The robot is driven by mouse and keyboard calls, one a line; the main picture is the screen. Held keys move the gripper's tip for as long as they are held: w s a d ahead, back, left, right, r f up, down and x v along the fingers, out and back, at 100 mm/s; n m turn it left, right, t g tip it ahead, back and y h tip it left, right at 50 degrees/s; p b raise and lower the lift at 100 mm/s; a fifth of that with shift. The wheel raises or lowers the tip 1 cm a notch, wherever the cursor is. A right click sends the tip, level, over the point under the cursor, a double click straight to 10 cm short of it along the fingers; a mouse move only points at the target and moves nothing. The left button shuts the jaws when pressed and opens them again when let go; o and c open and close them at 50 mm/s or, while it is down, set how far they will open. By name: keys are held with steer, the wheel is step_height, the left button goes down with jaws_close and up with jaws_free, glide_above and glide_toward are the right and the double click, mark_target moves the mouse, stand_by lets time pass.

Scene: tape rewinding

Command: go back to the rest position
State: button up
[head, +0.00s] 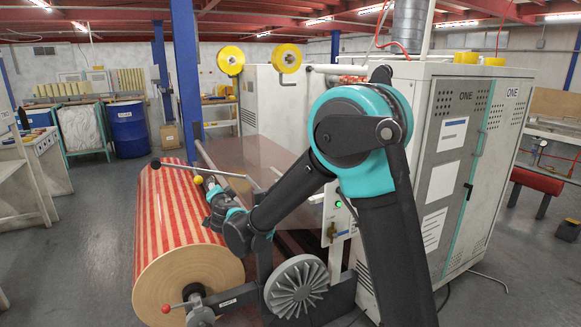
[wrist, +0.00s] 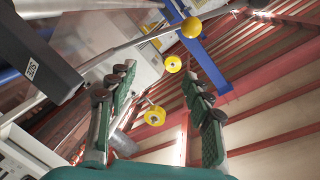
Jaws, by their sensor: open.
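My gripper (wrist: 160,78) shows in the wrist view with its two green-padded fingers spread apart and nothing between them. In the head view it (head: 208,188) is small and partly hidden by my own wrist, above the right side of the striped roll. A metal lever with a yellow ball knob (wrist: 191,27) lies beyond the fingertips in the wrist view. The yellow knob (head: 198,180) appears close to my gripper in the head view; I cannot tell whether they touch. My arm is bent, reaching forward and left from its teal joint.
A large red-and-cream striped roll (head: 185,235) stands left of my arm. A finned wheel (head: 297,288) and a grey machine cabinet (head: 440,170) are close on the right. A blue post (head: 186,80) rises behind. Open grey floor (head: 70,240) lies left.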

steer(key=s+d+f+g+h, duration=0.1)
steer(key=d+f+g+h, duration=0.2)
steer(key=d, duration=1.4)
steer(key=s+d+f+g+h, duration=0.1)
steer(key=d+f+h, duration=0.35)
steer(key=d, duration=1.35)
steer(key=s+d+f+n+g+h, duration=0.1)
steer(key=s+d+f+g, duration=0.15)
steer(key=s+d, duration=0.5)
steer(key=s+d+f+n+g+y, duration=0.1)
steer(key=s+d+f+n+g, duration=0.1)
steer(key=s+f, duration=0.3)
steer(key=s+d+f+n+g+y, duration=0.1)
steer(key=s+d+f, duration=0.4)
steer(key=s, duration=0.9)
steer(key=shift+s+d+n+g, duration=0.15)
steer(key=shift+s+n+g, duration=0.1)
steer(key=shift+n+g, duration=0.65)
steer(key=shift+r, duration=0.1)
